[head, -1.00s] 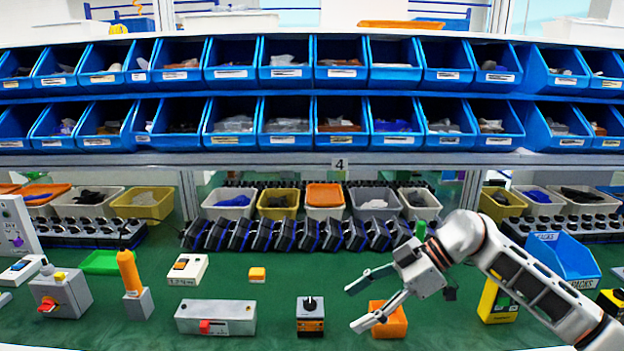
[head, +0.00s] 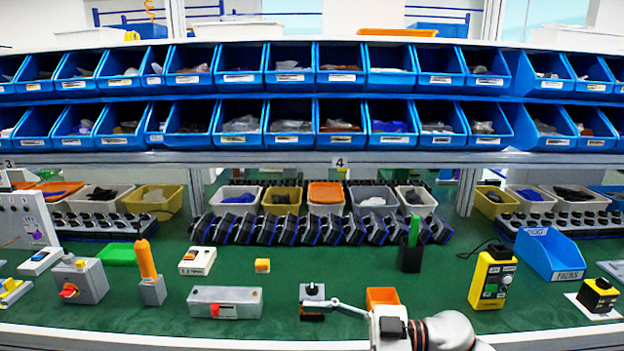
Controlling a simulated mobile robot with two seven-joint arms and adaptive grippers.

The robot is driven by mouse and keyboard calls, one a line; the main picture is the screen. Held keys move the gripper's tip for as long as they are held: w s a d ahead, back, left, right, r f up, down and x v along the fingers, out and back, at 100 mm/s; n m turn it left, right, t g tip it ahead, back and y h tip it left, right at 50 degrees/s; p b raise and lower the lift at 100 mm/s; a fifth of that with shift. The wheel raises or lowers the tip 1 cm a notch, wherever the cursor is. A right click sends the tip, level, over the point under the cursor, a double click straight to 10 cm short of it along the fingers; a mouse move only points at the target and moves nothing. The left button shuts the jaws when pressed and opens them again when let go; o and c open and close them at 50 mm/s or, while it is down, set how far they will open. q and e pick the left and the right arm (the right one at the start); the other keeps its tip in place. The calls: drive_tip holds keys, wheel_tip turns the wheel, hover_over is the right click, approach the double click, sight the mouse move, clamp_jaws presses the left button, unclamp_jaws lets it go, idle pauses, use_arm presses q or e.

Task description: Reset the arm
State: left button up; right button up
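The rotary switch (head: 312,290) is a small block with a grey top and a dark knob, standing near the front of the green bench. My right arm comes in low at the bottom edge, right of centre. My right gripper (head: 318,305) points left, and a thin finger crosses in front of the switch's body. I cannot tell whether it touches the switch. The gripper is seen edge-on, so the gap between its fingers does not show. The switch's lower front is partly hidden by the finger. My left gripper is not in view.
An orange bin (head: 382,297) stands just behind my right gripper. A grey box with a red switch (head: 225,302) is to the left. A yellow control box (head: 492,278) and a blue bin (head: 549,254) are at right.

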drive_tip(key=s+d+f+m+t+h, duration=0.3)
drive_tip(key=d+f+m+t+h, duration=0.8)
drive_tip(key=f+m+t, duration=0.35)
use_arm(q)
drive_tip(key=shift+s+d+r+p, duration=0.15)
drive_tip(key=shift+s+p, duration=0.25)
drive_tip(key=shift+p, duration=0.15)
use_arm(e)
drive_tip(key=s+d+f+g+h, duration=0.2)
drive_tip(key=s+d+f, duration=0.2)
drive_tip(key=s+f, duration=0.4)
drive_tip(key=s+d+f+m+g+h, duration=0.1)
drive_tip(key=s+d+f+g+h, duration=0.1)
drive_tip(key=s+f, duration=0.6)
drive_tip(key=d+f+g, duration=0.1)
drive_tip(key=d, duration=0.1)
drive_tip(key=shift+s+d+f+g, duration=0.25)
drive_tip(key=shift+d+f+g, duration=0.1)
drive_tip(key=shift+d, duration=0.05)
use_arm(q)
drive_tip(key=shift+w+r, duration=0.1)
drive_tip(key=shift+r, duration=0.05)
